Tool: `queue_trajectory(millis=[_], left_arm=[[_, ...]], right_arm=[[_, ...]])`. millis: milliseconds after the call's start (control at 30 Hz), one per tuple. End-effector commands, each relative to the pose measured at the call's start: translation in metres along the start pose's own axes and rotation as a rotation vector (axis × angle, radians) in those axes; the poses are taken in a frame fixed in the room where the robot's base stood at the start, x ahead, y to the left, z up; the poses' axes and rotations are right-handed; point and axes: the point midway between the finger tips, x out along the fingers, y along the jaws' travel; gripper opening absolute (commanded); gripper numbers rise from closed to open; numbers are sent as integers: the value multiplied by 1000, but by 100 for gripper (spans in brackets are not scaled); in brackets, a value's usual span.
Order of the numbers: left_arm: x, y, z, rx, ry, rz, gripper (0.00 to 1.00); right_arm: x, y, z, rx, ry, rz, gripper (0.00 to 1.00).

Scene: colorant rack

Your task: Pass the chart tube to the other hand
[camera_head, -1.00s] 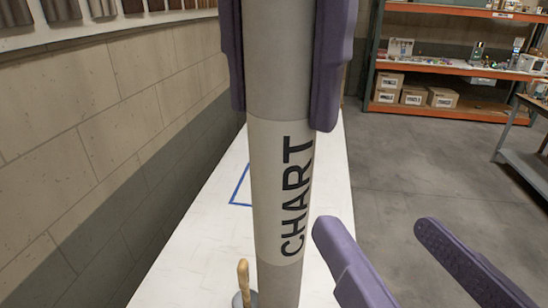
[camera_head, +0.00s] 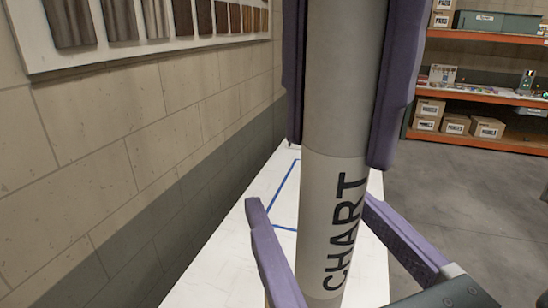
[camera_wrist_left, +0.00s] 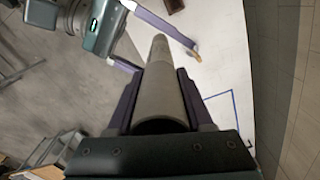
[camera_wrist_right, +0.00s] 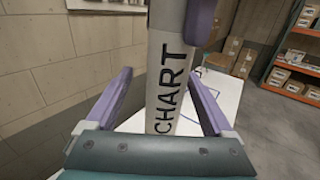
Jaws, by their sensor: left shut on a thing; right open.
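The chart tube (camera_head: 333,185) is a grey cylinder with a pale band lettered CHART, held upright in front of the head camera. My left gripper (camera_head: 345,150) is shut on its upper part, one finger on each side; the left wrist view looks along the tube (camera_wrist_left: 160,90) between the fingers. My right gripper (camera_head: 310,208) is open, with its fingers on either side of the lettered band, lower down. In the right wrist view the tube (camera_wrist_right: 165,80) stands between the open fingers, with gaps on both sides. The tube's top is outside the head view.
A white table (camera_head: 262,190) with a blue taped outline (camera_head: 285,195) lies below, along a block wall (camera_head: 110,150) at left. A sample board (camera_head: 150,40) hangs on the wall. Orange shelving (camera_head: 480,140) with boxes stands at the back right, beyond open floor.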

Motion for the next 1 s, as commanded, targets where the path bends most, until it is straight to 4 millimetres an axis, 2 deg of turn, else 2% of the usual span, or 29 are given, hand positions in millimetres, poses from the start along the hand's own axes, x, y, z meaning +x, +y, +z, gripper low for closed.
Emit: queue_trajectory(millis=[33, 200, 567, 1000], left_arm=[[0, 0, 0, 0, 0, 0, 0], [0, 0, 0, 0, 0, 0, 0], [0, 0, 0, 0, 0, 0, 0], [0, 0, 0, 0, 2, 1, 0]], right_arm=[[8, 0, 1, -1, -4, -1, 87], [23, 0, 0, 0, 0, -1, 87], [27, 0, -1, 0, 3, -1, 87], [27, 0, -1, 0, 3, 0, 40]])
